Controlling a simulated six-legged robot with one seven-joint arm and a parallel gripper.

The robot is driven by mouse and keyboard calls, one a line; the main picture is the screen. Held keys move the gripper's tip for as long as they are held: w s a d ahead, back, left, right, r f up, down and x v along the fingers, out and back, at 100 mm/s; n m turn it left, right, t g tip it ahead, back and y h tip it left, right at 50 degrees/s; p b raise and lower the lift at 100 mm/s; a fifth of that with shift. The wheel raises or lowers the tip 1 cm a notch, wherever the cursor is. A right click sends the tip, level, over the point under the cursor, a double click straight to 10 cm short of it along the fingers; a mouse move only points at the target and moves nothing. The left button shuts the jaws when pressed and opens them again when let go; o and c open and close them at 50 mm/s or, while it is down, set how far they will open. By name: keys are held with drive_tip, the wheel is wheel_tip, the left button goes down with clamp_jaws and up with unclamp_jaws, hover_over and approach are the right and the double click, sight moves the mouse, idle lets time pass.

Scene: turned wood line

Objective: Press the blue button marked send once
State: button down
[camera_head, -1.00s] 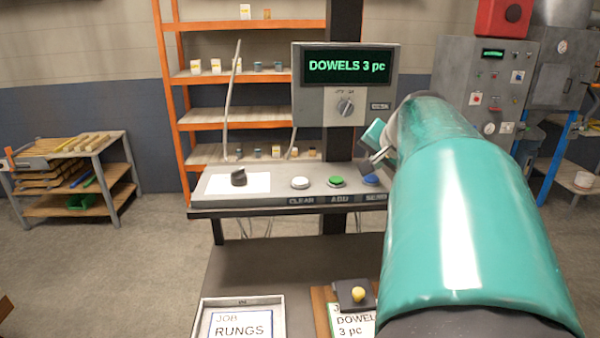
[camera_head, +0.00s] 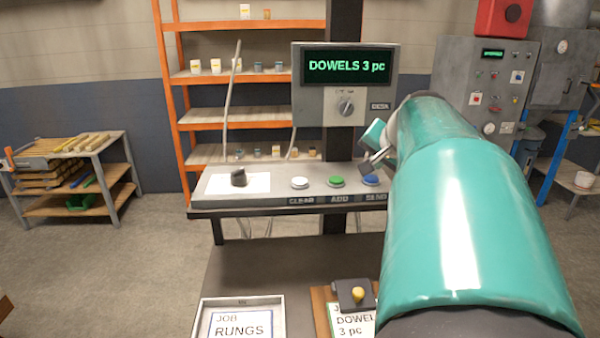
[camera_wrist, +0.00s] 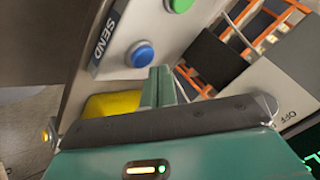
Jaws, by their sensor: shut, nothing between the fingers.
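The blue button (camera_head: 371,180) is at the right end of the grey console (camera_head: 250,199), just above its SEND label, partly covered by my arm in the head view. The wrist view shows the blue button (camera_wrist: 140,54) whole, with the word SEND (camera_wrist: 103,38) on a dark plate beside it. My gripper (camera_head: 376,164) is shut and empty, just above the blue button in the head view. In the wrist view the closed fingertips (camera_wrist: 161,72) appear just below and right of the button. I cannot tell whether they touch it.
A green button (camera_head: 336,181) and a white button (camera_head: 300,183) sit left of the blue one. Behind the console, a display (camera_head: 347,66) reads DOWELS 3 pc above a dial (camera_head: 345,106). A job tray (camera_head: 283,315) and a DOWELS card (camera_head: 352,324) are in front.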

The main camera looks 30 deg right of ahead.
sight(373, 180)
drive_tip(key=shift+f, duration=0.1)
drive_tip(key=shift+f, duration=0.35)
drive_tip(key=shift+f, duration=0.4)
idle(0.8)
drive_tip(key=shift+r, duration=0.8)
drive_tip(key=shift+r, duration=2.55)
